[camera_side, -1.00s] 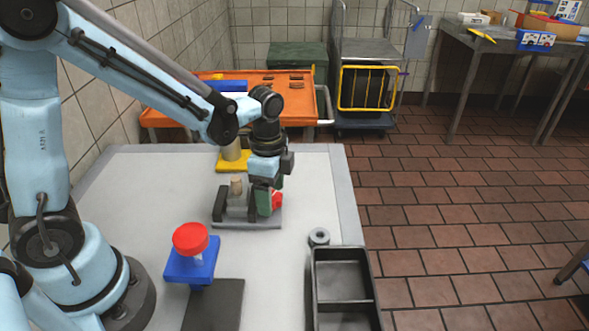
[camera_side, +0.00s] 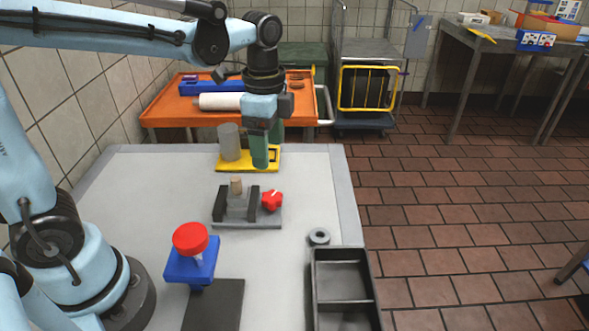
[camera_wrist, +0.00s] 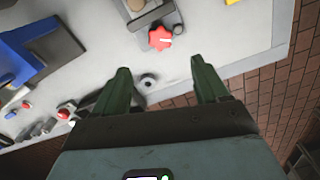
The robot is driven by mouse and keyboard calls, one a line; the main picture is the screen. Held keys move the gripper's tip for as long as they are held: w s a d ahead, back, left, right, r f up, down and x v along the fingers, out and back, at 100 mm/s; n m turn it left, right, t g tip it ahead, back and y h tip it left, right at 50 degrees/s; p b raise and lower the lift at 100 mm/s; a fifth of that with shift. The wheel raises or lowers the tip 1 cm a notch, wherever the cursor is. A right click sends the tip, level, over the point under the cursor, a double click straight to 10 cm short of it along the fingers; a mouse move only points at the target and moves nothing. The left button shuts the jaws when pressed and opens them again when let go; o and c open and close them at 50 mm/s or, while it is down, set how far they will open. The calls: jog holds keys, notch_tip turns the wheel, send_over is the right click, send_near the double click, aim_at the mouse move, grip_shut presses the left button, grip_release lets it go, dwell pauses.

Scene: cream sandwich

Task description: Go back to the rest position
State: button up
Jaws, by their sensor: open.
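My gripper (camera_side: 267,150) hangs in the air above the table, fingers pointing down, open and empty. In the wrist view its two green fingers (camera_wrist: 165,82) are spread apart with nothing between them. Below it in the side view is a grey clamp fixture (camera_side: 247,216) with a red star knob (camera_side: 272,200) and a tan cylinder (camera_side: 236,186) standing in it. The red knob also shows in the wrist view (camera_wrist: 160,39), beyond the fingertips. My gripper is apart from the fixture.
A yellow plate (camera_side: 234,165) with a grey cylinder (camera_side: 229,141) is behind the fixture. In front are a blue stand with a red cap (camera_side: 190,238), a dark pad (camera_side: 213,305), a grey ring (camera_side: 319,236) and a dark two-compartment tray (camera_side: 320,293). The right-middle tabletop is clear.

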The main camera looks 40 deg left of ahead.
jog(key=shift+r, duration=0.15)
jog(key=s+a+f+n+t, duration=0.1)
jog(key=s+n+t, duration=0.5)
jog(key=n, duration=0.6)
jog(key=shift+a+f+t, duration=0.2)
jog(key=shift+a+t, duration=0.4)
jog(key=shift+a, duration=0.05)
